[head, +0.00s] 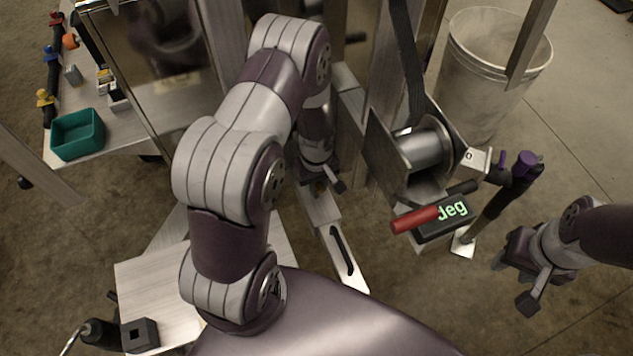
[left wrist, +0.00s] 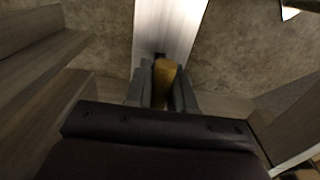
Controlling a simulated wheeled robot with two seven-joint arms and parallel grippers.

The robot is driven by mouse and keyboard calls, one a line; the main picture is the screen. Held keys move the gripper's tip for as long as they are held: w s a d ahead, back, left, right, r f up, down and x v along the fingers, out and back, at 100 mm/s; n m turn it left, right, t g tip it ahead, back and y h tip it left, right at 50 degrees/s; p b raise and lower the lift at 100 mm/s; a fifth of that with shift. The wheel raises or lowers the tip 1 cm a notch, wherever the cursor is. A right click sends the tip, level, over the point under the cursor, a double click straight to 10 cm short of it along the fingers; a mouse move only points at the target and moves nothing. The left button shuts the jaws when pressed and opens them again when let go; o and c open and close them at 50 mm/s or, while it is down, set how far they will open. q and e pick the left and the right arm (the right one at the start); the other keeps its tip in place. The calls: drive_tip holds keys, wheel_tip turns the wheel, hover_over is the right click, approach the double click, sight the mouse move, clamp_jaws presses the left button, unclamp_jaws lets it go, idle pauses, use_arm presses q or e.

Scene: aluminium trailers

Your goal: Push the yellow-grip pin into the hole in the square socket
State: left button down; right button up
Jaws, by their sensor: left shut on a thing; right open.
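My left gripper (head: 322,184) is shut on the yellow-grip pin, low over a pale metal bar. The left wrist view shows the yellow grip (left wrist: 165,80) between the two grey fingers (left wrist: 162,92). A small dark spot shows on the bar just beyond the grip; I cannot tell whether it is the hole. The pin's shaft is hidden, so I cannot tell whether its tip is in anything. A black block with a square opening (head: 140,335) sits on a metal plate at lower left; I cannot tell if it is the square socket. My right gripper (head: 527,277) is open and empty at right.
The pale bar with a black slotted piece (head: 342,250) runs below my left gripper. A winch drum (head: 422,145), a red-handled tool and a "deg" display (head: 452,209) are to its right. A side table holds a green bin (head: 78,133) and several coloured-grip items. A white bucket (head: 490,75) stands behind.

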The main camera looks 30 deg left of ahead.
use_arm(q)
drive_tip(key=shift+f+b, duration=0.65)
drive_tip(key=shift+f, duration=0.5)
drive_tip(key=shift+r, duration=0.1)
drive_tip(key=shift+r+p, duration=3)
drive_tip(key=shift+p, duration=0.15)
drive_tip(key=shift+p, duration=0.6)
drive_tip(key=shift+f+b, duration=2.1)
drive_tip(key=shift+f, duration=1.05)
drive_tip(key=c, duration=0.9)
unclamp_jaws()
wheel_tip(320, 180, up, 12)
drive_tip(key=p, duration=0.3)
drive_tip(key=shift+f+p, duration=0.15)
drive_tip(key=shift+p, duration=0.15)
drive_tip(key=shift+r, duration=0.55)
